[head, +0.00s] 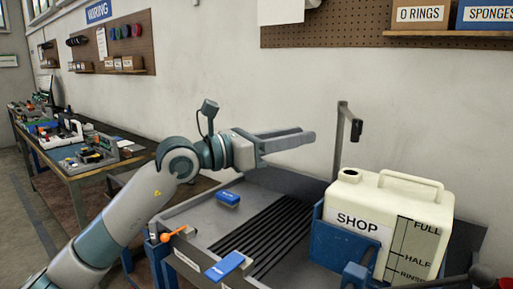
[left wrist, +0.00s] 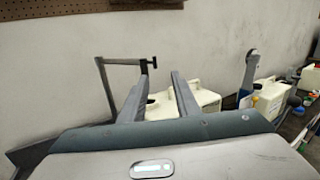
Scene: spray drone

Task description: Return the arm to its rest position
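My left arm comes in from the left in the head view, bent at the elbow. Its left gripper (head: 306,136) is raised above the grey tray bench (head: 190,215) and points right, in front of the wall. In the left wrist view the two fingers of the left gripper (left wrist: 160,79) stand apart with nothing held between them. In the head view the fingers are apart from the cream SHOP jug (head: 385,205), which stands lower and to the right in a blue holder (head: 345,243). My right gripper is not seen.
A dark post (head: 341,140) with a hooked top rises behind the bench. A blue block (head: 228,199), another blue piece (head: 225,266) and an orange-tipped lever (head: 175,237) are on the bench's left side. A cluttered workbench (head: 85,170) stands at the left. Shelf boxes (head: 422,15) hang upper right.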

